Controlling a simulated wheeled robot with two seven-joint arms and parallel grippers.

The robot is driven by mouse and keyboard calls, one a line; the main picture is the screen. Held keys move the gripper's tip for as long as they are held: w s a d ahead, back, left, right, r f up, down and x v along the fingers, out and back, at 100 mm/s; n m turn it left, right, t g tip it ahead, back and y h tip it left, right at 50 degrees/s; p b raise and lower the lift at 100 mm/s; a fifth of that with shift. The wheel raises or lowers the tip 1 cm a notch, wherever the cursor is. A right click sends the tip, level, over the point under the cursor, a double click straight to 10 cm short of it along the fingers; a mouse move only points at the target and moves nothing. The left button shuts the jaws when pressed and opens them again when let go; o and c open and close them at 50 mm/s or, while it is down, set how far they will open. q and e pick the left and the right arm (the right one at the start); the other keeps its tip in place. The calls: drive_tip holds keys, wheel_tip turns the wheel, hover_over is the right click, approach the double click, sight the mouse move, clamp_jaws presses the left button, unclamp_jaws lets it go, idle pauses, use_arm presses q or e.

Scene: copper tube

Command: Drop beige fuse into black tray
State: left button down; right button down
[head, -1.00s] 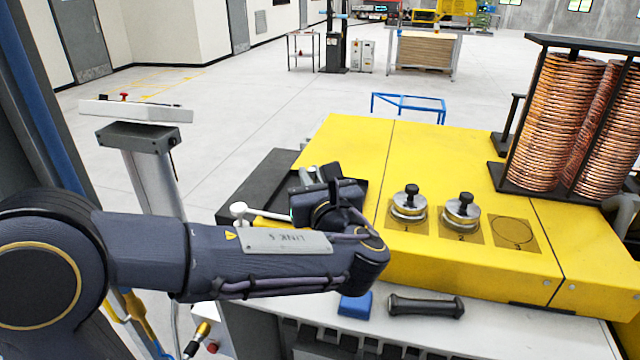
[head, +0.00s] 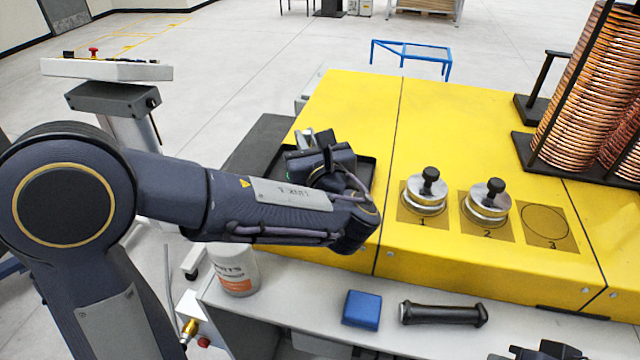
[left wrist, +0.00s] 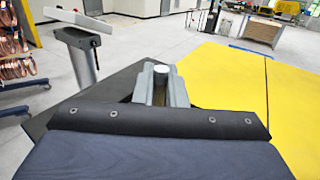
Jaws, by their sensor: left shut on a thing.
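My left gripper (head: 318,140) is over the black tray (head: 368,172), at the left side of the yellow bench top. In the left wrist view its grey fingers (left wrist: 160,88) are shut on a short upright cylinder with a pale round top, the beige fuse (left wrist: 161,69). Most of the fuse's side is hidden between the fingers. In the head view the fuse cannot be made out, and the gripper and wrist cover much of the tray. My right gripper is not seen clearly in either view.
The yellow bench (head: 450,130) bears two metal weights with black knobs (head: 425,192) (head: 487,203) on marked spots. Copper coils (head: 590,100) stand at right. A white pot (head: 234,270), blue block (head: 361,308) and black handle (head: 443,313) are on the lower shelf.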

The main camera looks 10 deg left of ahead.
use_arm(q)
drive_tip(key=shift+f, duration=0.55)
drive_tip(key=c, duration=1.4)
unclamp_jaws()
drive_tip(key=shift+s, duration=0.1)
drive_tip(key=b+v, duration=0.2)
drive_tip(key=v, duration=0.5)
drive_tip(key=shift+s+d+b, duration=0.2)
drive_tip(key=shift+s+b, duration=0.1)
drive_tip(key=shift+b, duration=0.05)
